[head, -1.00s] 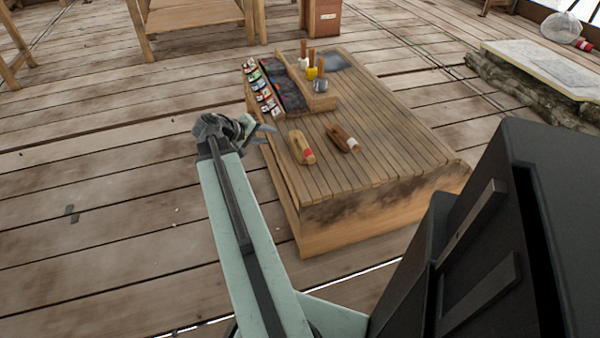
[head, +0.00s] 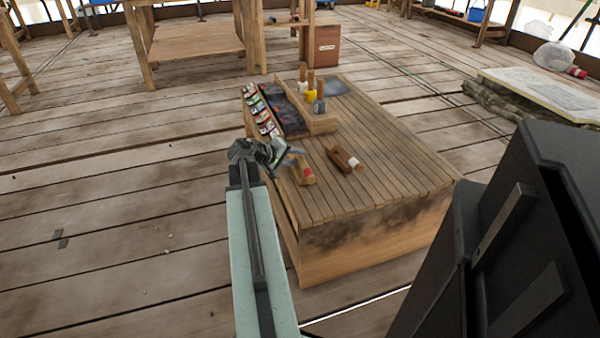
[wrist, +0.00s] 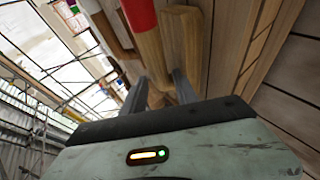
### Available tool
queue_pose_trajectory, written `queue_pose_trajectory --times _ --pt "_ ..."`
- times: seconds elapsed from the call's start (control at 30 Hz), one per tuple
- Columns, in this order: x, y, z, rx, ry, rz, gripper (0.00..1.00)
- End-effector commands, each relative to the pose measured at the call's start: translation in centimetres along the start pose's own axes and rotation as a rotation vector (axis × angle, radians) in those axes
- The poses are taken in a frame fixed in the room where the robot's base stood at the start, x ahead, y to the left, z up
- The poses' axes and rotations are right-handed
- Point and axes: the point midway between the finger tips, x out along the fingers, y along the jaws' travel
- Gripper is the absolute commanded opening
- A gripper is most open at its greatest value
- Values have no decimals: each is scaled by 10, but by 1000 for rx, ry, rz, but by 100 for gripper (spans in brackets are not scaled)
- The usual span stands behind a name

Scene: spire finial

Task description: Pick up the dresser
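Two wooden hand tools lie on the low slatted bench (head: 390,165); I cannot tell for sure which is the dresser. The pale one with a red band (head: 305,174) is at the bench's left side, partly hidden by my gripper (head: 292,157). The darker one with a white band (head: 343,158) lies to its right. In the wrist view my gripper (wrist: 160,88) has its fingers apart, and the red-banded wooden tool (wrist: 150,50) lies just beyond and between the fingertips. Contact cannot be made out.
The bench also holds a row of small colourful packets (head: 261,110), a dark sheet and a wooden rack (head: 318,124) with upright handled tools. A wooden table (head: 195,40) and a reddish box (head: 326,45) stand behind.

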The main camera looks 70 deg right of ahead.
Motion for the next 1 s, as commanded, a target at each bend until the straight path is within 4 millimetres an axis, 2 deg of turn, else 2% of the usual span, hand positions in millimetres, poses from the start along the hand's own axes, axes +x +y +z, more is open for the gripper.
queue_pose_trajectory --times 0.03,0.2,0.23,0.33,0.37,0.77,0.87,1.0 --pt "6 -2 0 0 0 0 35" --pt "4 0 0 0 1 -1 35" --pt "4 0 0 0 1 0 32" --pt "4 0 0 0 1 0 5" --pt "4 0 0 0 1 0 0" --pt "1 4 -2 -1 2 0 0" --pt "-5 14 -4 -1 2 0 0" --pt "-19 36 -10 -1 2 0 0"
